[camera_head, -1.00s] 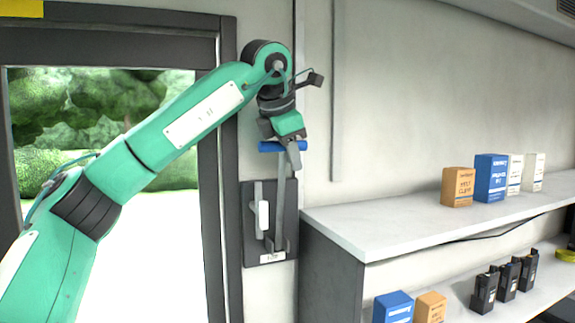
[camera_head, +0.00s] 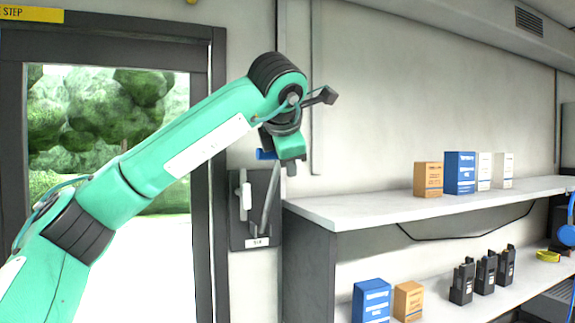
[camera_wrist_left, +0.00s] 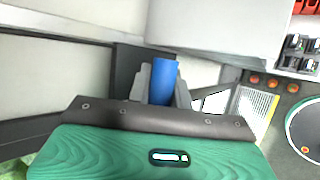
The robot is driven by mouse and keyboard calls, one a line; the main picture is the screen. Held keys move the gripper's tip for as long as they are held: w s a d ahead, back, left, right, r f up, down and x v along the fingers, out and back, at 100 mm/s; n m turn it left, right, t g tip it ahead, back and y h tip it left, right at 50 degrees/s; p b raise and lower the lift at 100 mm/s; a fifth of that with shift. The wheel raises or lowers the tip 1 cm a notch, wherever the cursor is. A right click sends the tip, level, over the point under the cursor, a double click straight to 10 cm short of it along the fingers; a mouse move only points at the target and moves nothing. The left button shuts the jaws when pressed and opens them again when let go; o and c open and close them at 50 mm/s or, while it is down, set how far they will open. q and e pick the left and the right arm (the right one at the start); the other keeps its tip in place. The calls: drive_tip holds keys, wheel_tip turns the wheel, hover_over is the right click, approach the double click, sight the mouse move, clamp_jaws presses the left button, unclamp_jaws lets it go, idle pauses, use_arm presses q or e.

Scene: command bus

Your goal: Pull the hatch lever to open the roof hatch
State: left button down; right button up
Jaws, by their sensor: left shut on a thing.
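The hatch lever is a grey bar (camera_head: 271,200) with a blue grip (camera_head: 265,155), rising from a dark wall plate (camera_head: 238,238) beside the door frame. The bar leans to the right at its top. My left gripper (camera_head: 288,165) is at the top of the lever, shut on the blue grip. In the left wrist view the blue grip (camera_wrist_left: 162,80) stands between the two grey fingers. The gripper hides part of the grip in the head view. My right gripper is in neither view. The roof hatch cannot be made out.
A white handle (camera_head: 246,197) sits on the same plate. A shelf (camera_head: 350,212) to the right holds boxes (camera_head: 428,179) on top and several black radios (camera_head: 487,272) below. An open doorway (camera_head: 110,250) is at the left. The wall above the shelf is clear.

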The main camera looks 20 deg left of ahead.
use_arm(q)
drive_tip(key=c, duration=1.4)
unclamp_jaws()
drive_tip(key=shift+o, duration=0.6)
drive_tip(key=shift+d, duration=0.1)
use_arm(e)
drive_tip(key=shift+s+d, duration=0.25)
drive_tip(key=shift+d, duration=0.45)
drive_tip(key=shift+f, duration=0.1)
use_arm(q)
drive_tip(key=shift+s+r, duration=0.15)
drive_tip(key=shift+s, duration=0.05)
drive_tip(key=b+v, duration=0.4)
drive_tip(key=v, duration=0.9)
drive_tip(key=shift+d, duration=0.2)
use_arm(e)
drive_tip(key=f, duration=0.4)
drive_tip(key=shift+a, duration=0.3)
use_arm(q)
drive_tip(key=shift+s+r, duration=0.1)
drive_tip(key=shift+r, duration=0.05)
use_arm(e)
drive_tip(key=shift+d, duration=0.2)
